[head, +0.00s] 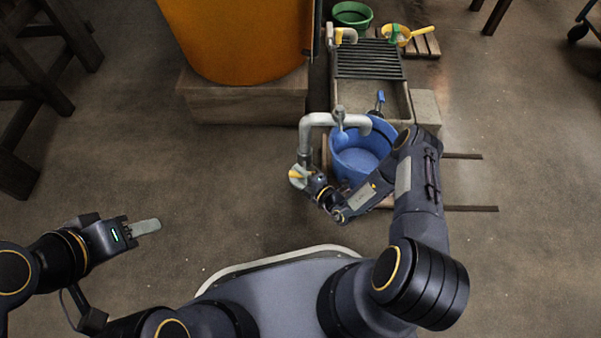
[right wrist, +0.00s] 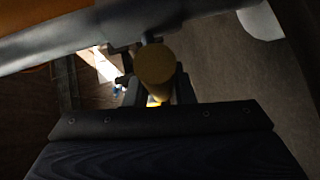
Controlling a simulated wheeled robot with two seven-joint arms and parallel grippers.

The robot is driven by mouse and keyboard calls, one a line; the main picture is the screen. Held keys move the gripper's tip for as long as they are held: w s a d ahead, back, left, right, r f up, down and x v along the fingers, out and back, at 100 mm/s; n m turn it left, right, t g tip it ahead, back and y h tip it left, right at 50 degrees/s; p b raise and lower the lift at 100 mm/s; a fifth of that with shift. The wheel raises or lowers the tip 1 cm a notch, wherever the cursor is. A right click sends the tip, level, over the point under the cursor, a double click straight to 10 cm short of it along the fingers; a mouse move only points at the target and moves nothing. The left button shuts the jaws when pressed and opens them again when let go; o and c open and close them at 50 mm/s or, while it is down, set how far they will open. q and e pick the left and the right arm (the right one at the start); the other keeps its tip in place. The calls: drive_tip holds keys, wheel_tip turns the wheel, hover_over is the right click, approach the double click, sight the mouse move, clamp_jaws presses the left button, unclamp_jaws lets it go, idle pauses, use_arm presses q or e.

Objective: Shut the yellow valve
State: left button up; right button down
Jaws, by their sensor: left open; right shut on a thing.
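The yellow valve handle (head: 296,174) is on the grey pipe (head: 322,119), low at its left end. My right gripper (head: 300,178) is at the handle and mostly hides it in the head view. In the right wrist view the round yellow end of the handle (right wrist: 154,64) stands between the fingers, and the gripper is shut on it. The pipe also crosses the top of the right wrist view (right wrist: 60,37). My left gripper (head: 146,227) is open and empty, out over bare floor at the left, far from the valve.
A blue bucket (head: 361,160) stands under the pipe, right of the valve and close to my right forearm. A large orange tank (head: 238,40) stands at back left.

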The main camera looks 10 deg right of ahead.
drive_tip(key=c, duration=1.3)
unclamp_jaws()
drive_tip(key=shift+o, duration=0.2)
drive_tip(key=p+v, duration=0.3)
drive_tip(key=v, duration=0.5)
